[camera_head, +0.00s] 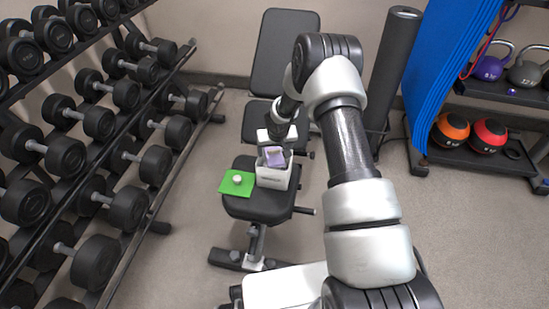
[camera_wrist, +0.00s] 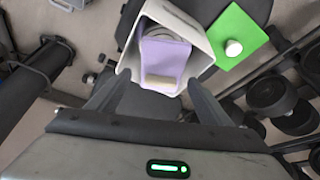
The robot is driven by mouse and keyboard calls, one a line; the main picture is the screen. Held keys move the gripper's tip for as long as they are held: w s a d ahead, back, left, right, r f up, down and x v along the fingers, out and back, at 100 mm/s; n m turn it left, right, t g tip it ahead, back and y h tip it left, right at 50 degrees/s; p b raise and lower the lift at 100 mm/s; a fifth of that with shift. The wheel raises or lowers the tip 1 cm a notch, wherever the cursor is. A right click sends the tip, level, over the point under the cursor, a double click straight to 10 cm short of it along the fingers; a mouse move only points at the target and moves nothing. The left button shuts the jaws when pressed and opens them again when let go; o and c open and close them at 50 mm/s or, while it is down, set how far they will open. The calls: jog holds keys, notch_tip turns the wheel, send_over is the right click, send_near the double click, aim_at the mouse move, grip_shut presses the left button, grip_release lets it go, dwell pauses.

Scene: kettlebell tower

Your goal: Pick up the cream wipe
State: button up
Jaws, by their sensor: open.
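A white open-topped box (camera_head: 273,179) stands on the bench seat, and it also shows in the wrist view (camera_wrist: 205,62). A lavender folded piece (camera_wrist: 165,58) lies in it. A small cream-tan strip (camera_wrist: 160,80), possibly the cream wipe, shows at the lavender piece's near edge; I cannot tell whether it is a separate item. In the head view my gripper (camera_head: 276,142) is over the box, partly hidden by my wrist.
A green mat (camera_head: 229,187) with a white round piece (camera_head: 237,179) lies left of the box on the bench seat (camera_head: 262,213). A dumbbell rack (camera_head: 105,150) stands at left. A blue mat (camera_head: 437,75) and a shelf of kettlebells and balls (camera_head: 490,135) stand at right.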

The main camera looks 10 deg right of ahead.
aim_at(274, 154)
jog(key=shift+c, duration=0.2)
jog(key=c, duration=1.2)
jog(key=shift+r, duration=0.15)
notch_tip(274, 154, up, 10)
jog(key=p, duration=0.2)
jog(key=shift+p, duration=0.3)
